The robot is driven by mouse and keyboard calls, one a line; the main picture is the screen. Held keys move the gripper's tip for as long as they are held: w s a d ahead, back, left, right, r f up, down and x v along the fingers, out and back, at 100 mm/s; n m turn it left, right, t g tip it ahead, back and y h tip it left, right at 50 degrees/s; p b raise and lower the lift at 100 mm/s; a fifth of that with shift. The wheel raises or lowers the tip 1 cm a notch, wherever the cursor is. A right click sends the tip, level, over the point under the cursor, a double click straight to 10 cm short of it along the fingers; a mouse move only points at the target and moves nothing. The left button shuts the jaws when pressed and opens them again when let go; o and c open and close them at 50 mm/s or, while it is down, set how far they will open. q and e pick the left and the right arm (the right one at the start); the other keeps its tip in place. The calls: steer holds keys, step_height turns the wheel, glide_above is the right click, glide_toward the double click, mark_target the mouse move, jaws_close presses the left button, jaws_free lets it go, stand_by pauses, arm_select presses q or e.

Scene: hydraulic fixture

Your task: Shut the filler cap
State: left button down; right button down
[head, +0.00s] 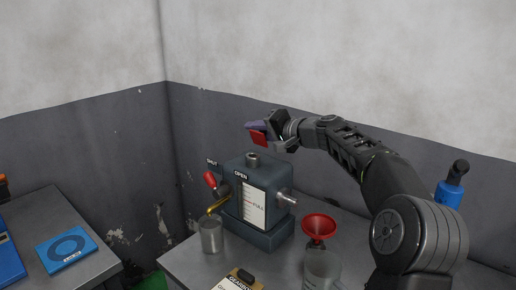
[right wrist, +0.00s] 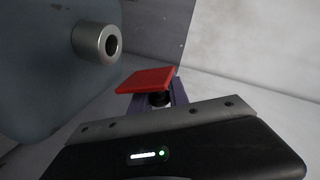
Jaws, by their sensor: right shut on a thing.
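The hydraulic box (head: 233,178) is dark blue-grey and stands on the bench. A short metal filler neck (head: 252,159) rises from its top, and its open bore shows in the right wrist view (right wrist: 97,42). My right gripper (head: 262,132) is shut on a flat red piece, which looks like the filler cap (head: 258,139). In the right wrist view the red cap (right wrist: 146,80) sits at the purple fingers (right wrist: 160,100), with a dark round part below it. The cap is held above the neck and apart from it. My left gripper is not in view.
A red-handled lever (head: 210,180) and brass spout (head: 217,206) stick out left, above a metal cup (head: 210,236). A blue bottle (head: 449,190) is at right.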

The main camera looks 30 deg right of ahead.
steer(key=a+n+h+b, duration=0.1)
steer(key=n+b, duration=0.2)
steer(key=b, duration=0.3)
steer(key=a+f+n+t+b, duration=0.1)
steer(key=n+b, duration=0.2)
steer(key=b, duration=0.3)
steer(key=s+a+f+n+t+h+b, duration=0.1)
steer(key=a+n+b, duration=0.1)
steer(key=b, duration=0.5)
steer(key=shift+s+n+h, duration=0.1)
steer(key=shift+n+h, duration=0.2)
steer(key=shift+n, duration=0.1)
steer(key=shift+a+r+n+t+b, duration=0.15)
steer(key=shift+n+t+b, duration=0.15)
steer(key=shift+n+b, duration=0.55)
steer(key=shift+m, duration=0.25)
steer(key=c, duration=1.3)
jaws_free()
steer(key=shift+o, duration=0.2)
steer(key=shift+s, duration=0.15)
steer(key=s+b, duration=0.2)
steer(key=s, duration=0.4)
steer(key=shift+s+r, duration=0.15)
steer(key=shift+s, duration=0.65)
